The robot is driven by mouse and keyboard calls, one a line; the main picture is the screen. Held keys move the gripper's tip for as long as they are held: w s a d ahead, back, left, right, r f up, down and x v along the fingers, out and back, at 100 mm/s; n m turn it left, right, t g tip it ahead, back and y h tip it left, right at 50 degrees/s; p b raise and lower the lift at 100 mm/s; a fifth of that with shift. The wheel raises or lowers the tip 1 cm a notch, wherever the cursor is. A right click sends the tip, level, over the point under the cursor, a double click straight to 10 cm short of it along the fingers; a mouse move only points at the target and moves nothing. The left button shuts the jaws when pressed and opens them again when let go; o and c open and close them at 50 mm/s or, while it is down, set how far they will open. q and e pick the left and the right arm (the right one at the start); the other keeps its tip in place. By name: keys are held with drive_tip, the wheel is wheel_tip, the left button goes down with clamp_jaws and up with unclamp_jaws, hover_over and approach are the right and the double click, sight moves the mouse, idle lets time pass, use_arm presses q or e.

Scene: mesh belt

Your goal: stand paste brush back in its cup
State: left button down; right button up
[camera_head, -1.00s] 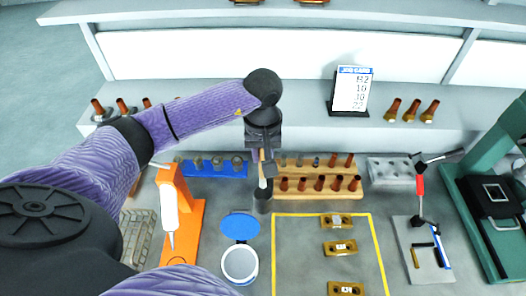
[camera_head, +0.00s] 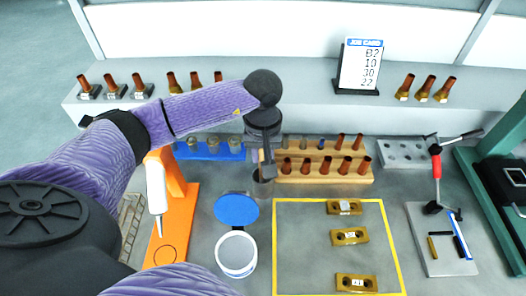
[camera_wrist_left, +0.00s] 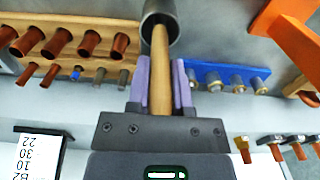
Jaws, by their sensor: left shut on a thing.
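My left gripper (camera_head: 264,158) is shut on the wooden handle of the paste brush, which also shows between the fingers in the left wrist view (camera_wrist_left: 161,75). The dark grey cup (camera_wrist_left: 168,14) is just beyond the fingertips there, and the brush's far end runs into its mouth. The bristles are hidden, and I cannot tell how deep they sit. In the head view the gripper is right over the cup and mostly covers it. The white paste pot (camera_head: 237,254) stands open in front, with its blue lid (camera_head: 236,209) beside it.
A wooden rack (camera_head: 320,174) of copper-coloured parts is close on the right. A blue rack (camera_head: 212,151) and an orange stand (camera_head: 176,212) are on the left. A yellow-outlined area (camera_head: 276,250) holds brass blocks.

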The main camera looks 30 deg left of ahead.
use_arm(q)
drive_tip(key=shift+c, duration=2.2)
unclamp_jaws()
wheel_tip(320, 180, up, 10)
drive_tip(key=shift+f, duration=0.1)
